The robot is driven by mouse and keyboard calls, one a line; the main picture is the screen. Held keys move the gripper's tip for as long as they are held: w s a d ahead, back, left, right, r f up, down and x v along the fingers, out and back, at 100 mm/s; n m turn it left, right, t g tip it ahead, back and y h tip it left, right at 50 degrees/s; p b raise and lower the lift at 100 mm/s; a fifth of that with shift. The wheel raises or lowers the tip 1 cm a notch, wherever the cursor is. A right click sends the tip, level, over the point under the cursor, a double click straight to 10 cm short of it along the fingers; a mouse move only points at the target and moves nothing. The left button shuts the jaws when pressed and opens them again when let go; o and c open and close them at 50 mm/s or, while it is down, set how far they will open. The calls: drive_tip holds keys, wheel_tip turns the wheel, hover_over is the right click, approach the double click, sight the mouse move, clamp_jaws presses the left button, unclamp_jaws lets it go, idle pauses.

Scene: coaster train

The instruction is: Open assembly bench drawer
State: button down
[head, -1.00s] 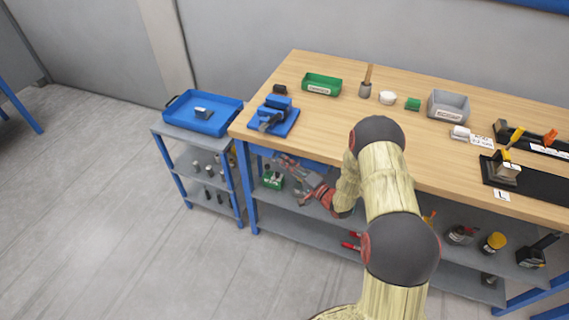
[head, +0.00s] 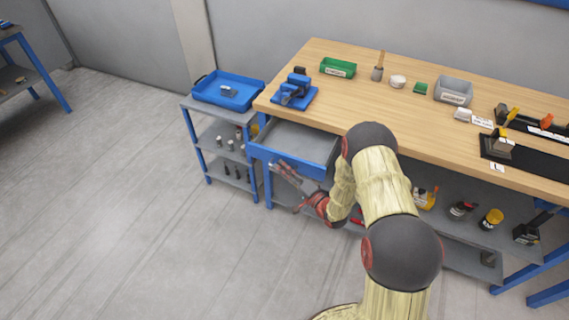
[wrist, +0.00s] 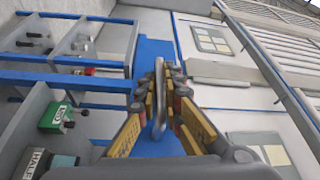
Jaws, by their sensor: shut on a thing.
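The assembly bench drawer (head: 300,141) is pulled out from under the left end of the wooden bench top (head: 420,120). It has a grey inside and a blue front, and it looks empty where visible. My gripper (head: 283,167) is at the drawer's front. In the wrist view, my gripper (wrist: 158,85) has its fingers shut on the grey metal drawer handle (wrist: 159,105), with the blue drawer front (wrist: 150,55) behind it. My arm hides the right part of the drawer in the head view.
A blue vise (head: 295,92) sits on the bench above the drawer. A small side shelf with a blue tray (head: 228,91) stands close at left. Lower shelves hold bottles and a green box (wrist: 56,117). Grey floor (head: 130,220) in front is clear.

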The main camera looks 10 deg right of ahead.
drive_tip(key=shift+s+a+f, duration=0.1)
drive_tip(key=shift+s+a, duration=0.5)
drive_tip(key=shift+s, duration=0.3)
drive_tip(key=c, duration=2)
unclamp_jaws()
drive_tip(key=shift+o, duration=0.4)
drive_tip(key=r+v, duration=0.1)
drive_tip(key=v, duration=1.1)
drive_tip(key=shift+f, duration=0.4)
